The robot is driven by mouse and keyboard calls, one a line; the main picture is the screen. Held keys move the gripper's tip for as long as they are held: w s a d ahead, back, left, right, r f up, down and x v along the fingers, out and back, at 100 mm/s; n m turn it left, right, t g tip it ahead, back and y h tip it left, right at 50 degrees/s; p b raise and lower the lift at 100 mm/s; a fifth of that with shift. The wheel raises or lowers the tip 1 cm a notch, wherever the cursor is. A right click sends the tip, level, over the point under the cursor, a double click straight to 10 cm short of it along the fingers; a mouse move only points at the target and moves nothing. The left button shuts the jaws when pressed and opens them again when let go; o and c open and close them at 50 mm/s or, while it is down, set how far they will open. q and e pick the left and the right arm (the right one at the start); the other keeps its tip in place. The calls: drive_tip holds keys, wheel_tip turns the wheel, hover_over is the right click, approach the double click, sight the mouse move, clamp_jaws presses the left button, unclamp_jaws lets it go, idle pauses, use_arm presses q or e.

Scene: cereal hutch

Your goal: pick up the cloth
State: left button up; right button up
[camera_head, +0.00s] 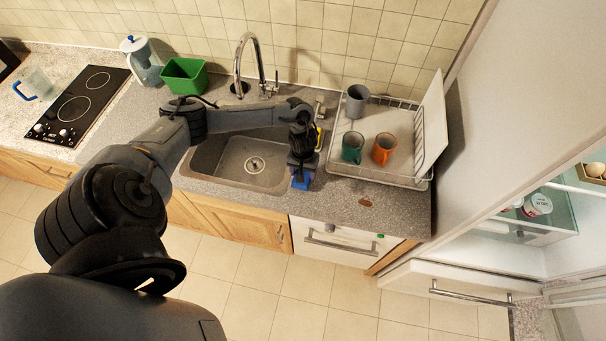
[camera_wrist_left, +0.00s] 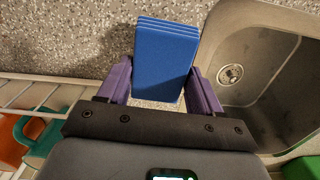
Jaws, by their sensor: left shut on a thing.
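The cloth (camera_head: 301,182) is a small blue folded block at the front of the counter, between the sink and the dish rack. In the left wrist view the cloth (camera_wrist_left: 165,55) shows stacked layers at its far end. My left gripper (camera_head: 303,168) reaches down from above and is shut on it. In the wrist view the purple fingers of the left gripper (camera_wrist_left: 163,85) are on either side of the cloth. I cannot tell whether the cloth touches the counter. My right gripper is not in view.
The sink (camera_head: 225,165) is just left of the cloth. The dish rack (camera_head: 385,178) with a grey cup (camera_head: 356,101), a teal mug (camera_head: 352,148) and an orange mug (camera_head: 384,149) stands right. A tall faucet (camera_head: 240,62) and green tub (camera_head: 184,77) are behind.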

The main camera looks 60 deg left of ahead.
use_arm(q)
drive_tip(key=w+d+r+p, duration=0.2)
drive_tip(key=w+d+r, duration=0.5)
drive_tip(key=w+r, duration=0.1)
drive_tip(key=shift+w+d+r, duration=0.25)
drive_tip(key=shift+w+d, duration=0.1)
drive_tip(key=shift+d, duration=0.05)
drive_tip(key=o, duration=0.5)
drive_tip(key=c, duration=0.4)
drive_tip(key=shift+a, duration=0.1)
